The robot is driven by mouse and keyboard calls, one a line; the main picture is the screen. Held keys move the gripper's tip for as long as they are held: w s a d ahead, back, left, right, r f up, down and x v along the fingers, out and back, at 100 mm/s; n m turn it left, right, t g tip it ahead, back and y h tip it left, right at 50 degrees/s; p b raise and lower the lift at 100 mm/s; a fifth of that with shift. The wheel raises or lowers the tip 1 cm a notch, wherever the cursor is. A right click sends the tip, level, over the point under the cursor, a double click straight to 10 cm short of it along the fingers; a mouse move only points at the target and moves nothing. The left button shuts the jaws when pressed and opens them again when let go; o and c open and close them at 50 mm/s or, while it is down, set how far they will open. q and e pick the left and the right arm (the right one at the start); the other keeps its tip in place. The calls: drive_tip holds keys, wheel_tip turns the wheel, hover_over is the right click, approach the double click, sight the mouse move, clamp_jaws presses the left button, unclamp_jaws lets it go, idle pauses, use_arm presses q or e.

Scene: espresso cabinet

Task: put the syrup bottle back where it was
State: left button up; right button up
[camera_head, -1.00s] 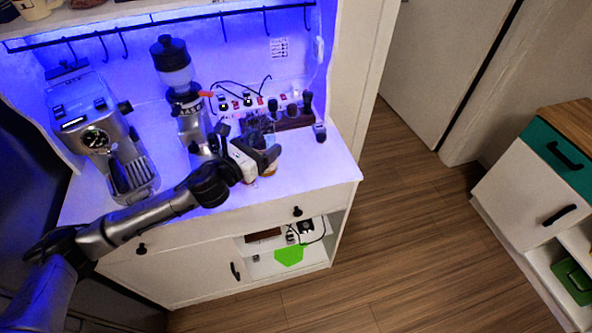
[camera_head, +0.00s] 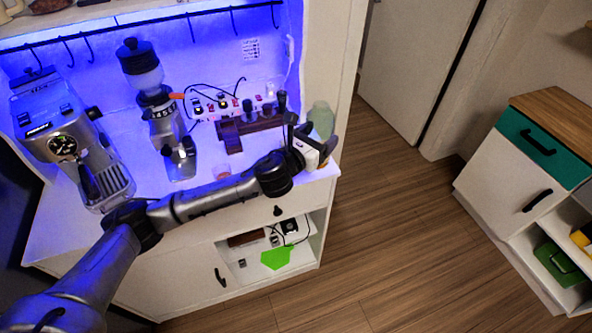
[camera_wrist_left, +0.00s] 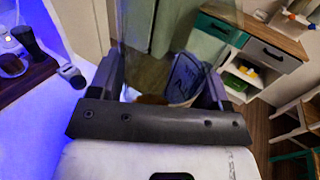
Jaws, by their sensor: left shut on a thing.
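The syrup bottle (camera_head: 320,117), pale green and see-through, is in my left gripper (camera_head: 312,140) at the right end of the white counter in the head view. Its body and cap end show above the jaws; its lower part is hidden behind the gripper. In the left wrist view the clear bottle (camera_wrist_left: 185,78), with a dark blue and white label, lies between the two fingers of the left gripper (camera_wrist_left: 164,80). The gripper is shut on it. Whether the base touches the counter cannot be told. My right gripper is out of view.
A dark wooden tamper stand (camera_head: 250,127) is just behind. Beyond the counter's right edge is open floor (camera_head: 385,215).

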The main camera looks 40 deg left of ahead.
use_arm(q)
drive_tip(key=shift+w+a+f+y, duration=0.1)
drive_tip(key=shift+a+f+y, duration=0.05)
drive_tip(key=shift+a+y, duration=0.25)
drive_tip(key=shift+n+y, duration=0.3)
drive_tip(key=shift+n, duration=0.1)
drive_tip(key=a+f+b, duration=0.2)
drive_tip(key=a+f, duration=0.3)
drive_tip(key=a, duration=0.1)
drive_tip(key=a+f+b, duration=0.2)
drive_tip(key=a+f, duration=0.4)
drive_tip(key=shift+a, duration=0.1)
drive_tip(key=shift+f, duration=0.15)
drive_tip(key=o, duration=0.8)
drive_tip(key=shift+f, duration=0.1)
drive_tip(key=shift+o, duration=1.4)
